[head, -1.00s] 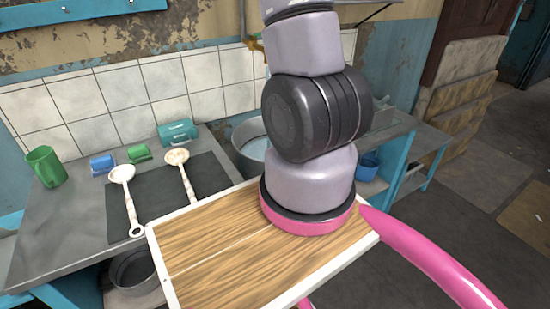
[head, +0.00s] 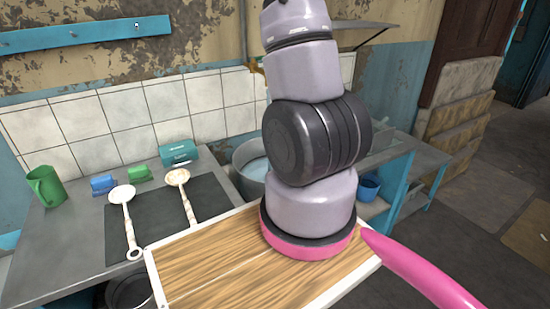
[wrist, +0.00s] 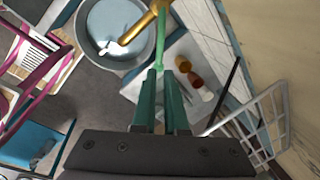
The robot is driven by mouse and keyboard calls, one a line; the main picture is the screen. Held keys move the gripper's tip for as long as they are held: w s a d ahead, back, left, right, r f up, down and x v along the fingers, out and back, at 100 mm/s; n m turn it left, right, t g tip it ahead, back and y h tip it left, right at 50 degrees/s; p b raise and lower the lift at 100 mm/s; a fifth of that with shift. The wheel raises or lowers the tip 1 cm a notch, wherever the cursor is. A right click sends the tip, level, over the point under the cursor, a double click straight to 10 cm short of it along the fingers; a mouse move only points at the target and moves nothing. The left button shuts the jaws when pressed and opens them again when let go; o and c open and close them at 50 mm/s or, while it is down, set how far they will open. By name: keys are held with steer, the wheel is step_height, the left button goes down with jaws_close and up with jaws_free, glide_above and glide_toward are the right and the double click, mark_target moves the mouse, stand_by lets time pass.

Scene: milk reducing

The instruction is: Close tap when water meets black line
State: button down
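The pot (head: 240,172) stands on the right of the counter, partly hidden by my arm, with pale blue water in it. The wrist view shows the pot (wrist: 82,44) from above, with water (wrist: 112,22). The brass tap (wrist: 143,27) reaches over its right side; a bit of it shows in the head view (head: 257,66). I cannot make out a black line. My gripper (wrist: 160,76) has two teal fingers with a narrow gap between them. A thin light-green piece (wrist: 160,42), perhaps the tap's lever, lies at the fingertips. Contact is unclear.
On the counter (head: 65,240) are a green mug (head: 46,186), a teal box (head: 178,154), two sponge-like blocks, and two ladles (head: 124,210) on a dark mat. A blue bucket (head: 369,187) stands at right. A wire rack (wrist: 262,125) shows in the wrist view.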

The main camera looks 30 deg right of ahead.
steer(key=s+a+n+h, duration=0.1)
steer(key=s+a+n, duration=0.4)
steer(key=n, duration=1.3)
steer(key=shift+t, duration=0.4)
steer(key=x, duration=1)
steer(key=shift+a, duration=0.1)
steer(key=shift+w+d+f, duration=0.2)
steer(key=shift+w+d, duration=0.5)
steer(key=shift+d, duration=0.05)
steer(key=shift+w+d+f, duration=0.2)
steer(key=shift+w+d, duration=0.5)
steer(key=shift+d, duration=0.05)
